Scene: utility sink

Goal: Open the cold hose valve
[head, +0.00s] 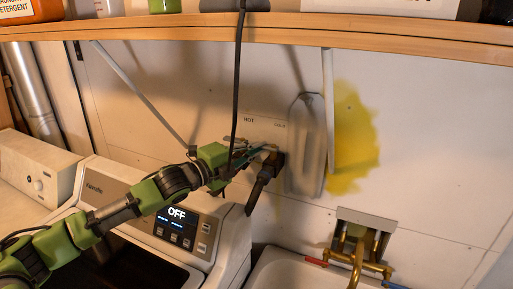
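A white hose box (262,127) on the back wall carries the label HOT on its left and a fainter label, apparently COLD, on its right. My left gripper (262,153) is at the box's lower middle, in front of the valves. Its fingers overlap the valve area, so I cannot tell whether they touch the cold valve or are shut on it. The cold valve itself is mostly hidden and too small to make out. A dark hose end (262,181) hangs just below the gripper. My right gripper is not in view.
A washer (196,222) with an OFF display stands below my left arm. A grey ironing board (305,150) hangs right of the box. A wooden shelf (370,32) spans above, with a dark cord (237,85) hanging down. A brass faucet (357,258) and sink are lower right.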

